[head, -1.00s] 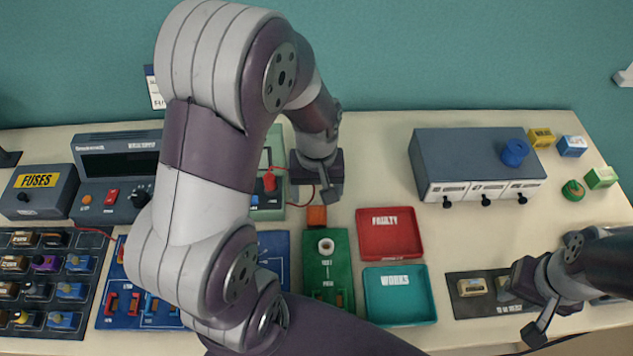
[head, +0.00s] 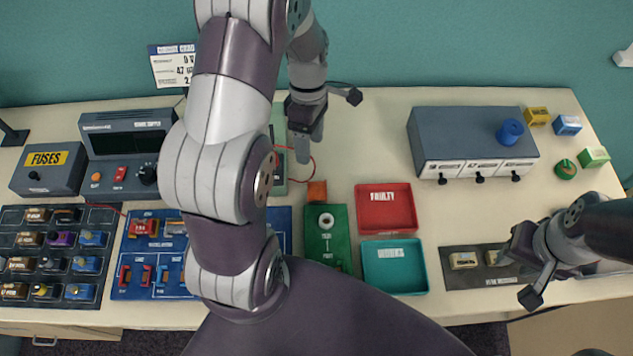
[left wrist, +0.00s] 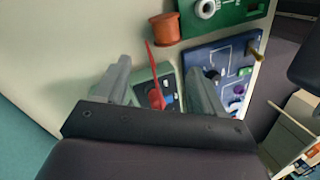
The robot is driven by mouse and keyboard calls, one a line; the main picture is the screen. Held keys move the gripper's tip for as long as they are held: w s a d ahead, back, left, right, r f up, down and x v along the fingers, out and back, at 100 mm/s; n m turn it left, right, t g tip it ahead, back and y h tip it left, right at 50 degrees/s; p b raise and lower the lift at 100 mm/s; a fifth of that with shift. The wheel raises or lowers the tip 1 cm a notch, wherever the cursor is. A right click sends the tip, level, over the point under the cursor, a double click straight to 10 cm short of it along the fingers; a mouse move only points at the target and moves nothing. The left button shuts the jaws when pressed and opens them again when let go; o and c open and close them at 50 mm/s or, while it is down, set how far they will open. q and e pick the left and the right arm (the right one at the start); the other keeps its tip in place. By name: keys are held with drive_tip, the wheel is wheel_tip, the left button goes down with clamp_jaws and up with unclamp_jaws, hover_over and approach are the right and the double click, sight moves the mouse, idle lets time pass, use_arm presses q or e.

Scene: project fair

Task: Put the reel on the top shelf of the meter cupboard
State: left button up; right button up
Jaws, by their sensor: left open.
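Several reel-like pieces show, and I cannot tell which is the task's reel. A blue reel (head: 510,131) stands on the grey drawer cabinet, a green reel (head: 566,169) lies to its right, and an orange-brown spool-like piece (head: 317,191) stands left of the red tray. That last piece also shows in the left wrist view (left wrist: 165,28). My left gripper (head: 328,125) is open and empty, above the back of the table. My right gripper (head: 519,277) looks open and empty over the front right. I cannot make out the meter cupboard.
The grey cabinet (head: 460,120) stands at the back right. A red tray (head: 386,208) and a teal tray (head: 394,266) lie mid-table. A green meter (head: 278,150) with a red lead is partly behind my left arm. Fuse racks (head: 55,253) fill the left.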

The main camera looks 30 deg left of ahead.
use_arm(q)
drive_tip(key=n, duration=0.4)
hover_over(314, 188)
drive_tip(key=w+a, duration=0.1)
wheel_tip(314, 188, down, 5)
drive_tip(key=x, duration=0.6)
drive_tip(key=shift+w+f, duration=0.25)
drive_tip(key=shift+w, duration=0.05)
drive_tip(key=c, duration=0.9)
drive_tip(key=shift+r, duration=0.1)
drive_tip(key=shift+c, duration=0.3)
